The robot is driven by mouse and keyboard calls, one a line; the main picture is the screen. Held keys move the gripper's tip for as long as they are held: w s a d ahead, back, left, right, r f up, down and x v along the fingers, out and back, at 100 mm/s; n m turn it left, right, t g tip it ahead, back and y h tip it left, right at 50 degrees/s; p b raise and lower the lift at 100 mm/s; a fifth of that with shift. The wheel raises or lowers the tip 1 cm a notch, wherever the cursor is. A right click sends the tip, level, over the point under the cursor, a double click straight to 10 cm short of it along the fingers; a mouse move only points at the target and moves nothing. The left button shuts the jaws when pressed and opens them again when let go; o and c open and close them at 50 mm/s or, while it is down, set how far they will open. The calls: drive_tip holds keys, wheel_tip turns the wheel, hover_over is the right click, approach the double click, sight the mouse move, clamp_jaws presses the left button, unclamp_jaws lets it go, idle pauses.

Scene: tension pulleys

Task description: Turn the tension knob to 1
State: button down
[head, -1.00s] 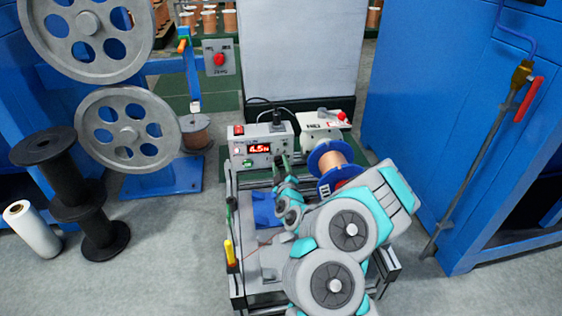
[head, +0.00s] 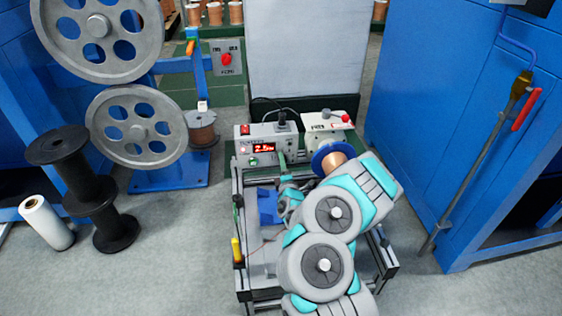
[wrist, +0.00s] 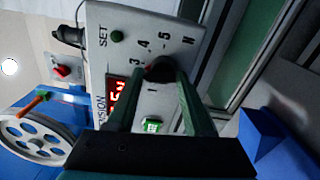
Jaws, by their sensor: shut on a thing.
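The grey tension control box (head: 256,138) stands at the back of the bench frame, and its red display (head: 264,148) appears to read 2.5. In the wrist view the box's face (wrist: 105,28) shows a printed scale; 1, 3, 4 and 5 can be made out. The black tension knob (wrist: 160,67) sits beside this scale. My gripper (wrist: 158,75) is shut on the knob, with one green finger on each side of it. The fingers hide part of the scale and display, and I cannot make out the knob's pointer. In the head view my gripper (head: 282,160) is at the box's front and the knob is hidden.
A copper wire spool (head: 335,161) with blue flanges is to the right of the box, partly behind my arm. A lit green button (wrist: 152,126) is near my fingers. Large grey pulleys (head: 136,127) stand left. A blue cabinet (head: 440,110) stands right.

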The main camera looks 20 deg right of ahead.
drive_tip(key=shift+s+d+f+n+p, duration=0.2)
drive_tip(key=shift+n+p, duration=0.8)
drive_tip(key=shift+n, duration=1.7)
drive_tip(key=shift+w+d+r+n+p, duration=0.2)
drive_tip(key=shift+n+p, duration=0.75)
drive_tip(key=shift+n, duration=1.75)
drive_tip(key=shift+s+d+f+n+p, duration=0.2)
drive_tip(key=shift+n+p, duration=0.8)
drive_tip(key=shift+n, duration=1.7)
drive_tip(key=shift+d+r, duration=0.1)
drive_tip(key=c, duration=0.5)
unclamp_jaws()
drive_tip(key=shift+d, duration=0.1)
drive_tip(key=shift+w+a+n, duration=0.1)
drive_tip(key=shift+a+n, duration=0.2)
drive_tip(key=shift+a, duration=0.1)
